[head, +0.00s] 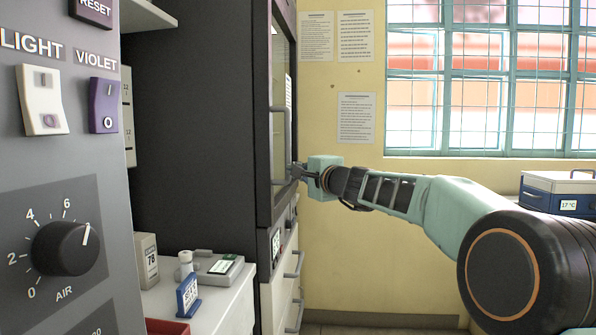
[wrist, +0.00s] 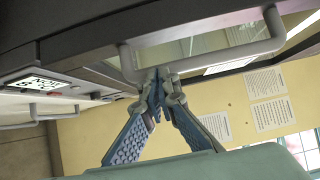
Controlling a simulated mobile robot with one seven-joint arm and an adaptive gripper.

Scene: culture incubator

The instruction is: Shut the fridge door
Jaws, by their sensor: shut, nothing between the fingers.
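The fridge is the tall dark cabinet (head: 205,110) left of centre in the head view. Its glass door (head: 281,60) has a dark frame and is seen nearly edge-on; I cannot tell whether a gap is left. A grey bar handle (head: 288,125) runs up the door, and it also crosses the top of the wrist view (wrist: 215,50). My gripper (head: 296,172) is at the handle's lower end. In the wrist view my gripper (wrist: 155,78) has its fingertips together beside the handle's bend, with nothing held. Whether they touch the handle is unclear.
Below the door are a lit display (wrist: 38,84) and drawers with handles (head: 292,278). A white counter (head: 228,303) with small instruments stands to the left. A control panel (head: 65,180) fills the near left. A cool box (head: 560,190) sits at the right, under the window.

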